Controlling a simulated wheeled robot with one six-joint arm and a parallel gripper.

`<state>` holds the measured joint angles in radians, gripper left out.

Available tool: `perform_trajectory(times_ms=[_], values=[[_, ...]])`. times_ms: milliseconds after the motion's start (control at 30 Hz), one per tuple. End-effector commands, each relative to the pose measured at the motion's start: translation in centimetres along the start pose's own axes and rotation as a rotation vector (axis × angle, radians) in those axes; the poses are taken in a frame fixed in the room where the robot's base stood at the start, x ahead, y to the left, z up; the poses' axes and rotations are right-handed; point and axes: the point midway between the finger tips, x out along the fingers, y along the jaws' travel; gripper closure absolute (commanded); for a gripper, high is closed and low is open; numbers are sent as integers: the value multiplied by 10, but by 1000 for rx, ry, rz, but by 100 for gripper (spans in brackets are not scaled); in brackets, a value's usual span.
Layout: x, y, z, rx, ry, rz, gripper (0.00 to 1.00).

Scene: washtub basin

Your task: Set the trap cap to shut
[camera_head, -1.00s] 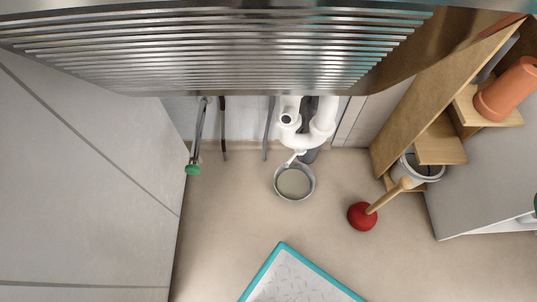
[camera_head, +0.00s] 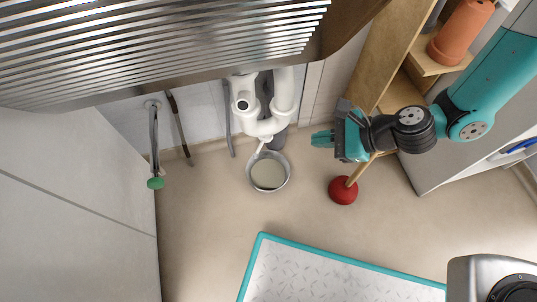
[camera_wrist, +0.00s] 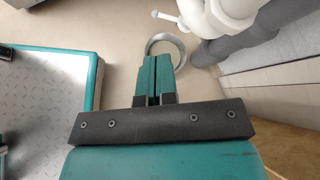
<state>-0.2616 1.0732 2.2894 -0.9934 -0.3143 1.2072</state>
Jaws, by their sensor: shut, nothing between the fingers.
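The white drain trap (camera_head: 265,124) hangs under the basin, with a dark round opening on its upper left part. A small white lever-like piece (camera_head: 263,145), perhaps the trap cap, sticks out below the bend; a thin white piece also shows in the wrist view (camera_wrist: 166,16). Whether the cap is open or shut I cannot tell. My gripper (camera_head: 314,139) is to the right of the trap, apart from it, pointing left with teal fingers. In the wrist view my gripper (camera_wrist: 157,60) has its fingers together and empty, with the trap (camera_wrist: 216,18) beyond them at upper right.
A metal bowl (camera_head: 284,182) of pale liquid stands on the floor below the trap. A red plunger (camera_head: 343,190) stands under my gripper. The ribbed basin (camera_head: 170,50) overhangs above. A wooden shelf (camera_head: 381,60) is at right. Floor left of the bowl is clear.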

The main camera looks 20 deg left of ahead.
Motion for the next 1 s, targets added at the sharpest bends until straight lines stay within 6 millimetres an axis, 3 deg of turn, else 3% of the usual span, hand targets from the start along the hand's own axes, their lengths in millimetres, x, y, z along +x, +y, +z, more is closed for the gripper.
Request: perform_trajectory(times_ms=[33, 100, 300, 467, 800, 1000], values=[[13, 10, -17, 102, 0, -15, 100], [23, 17, -31, 213, 1, -41, 100], [38, 27, -50, 360, 5, -76, 100], [58, 27, -52, 363, 5, -77, 100], [131, 22, -55, 357, 4, -76, 100], [159, 15, -43, 358, 3, -77, 100]])
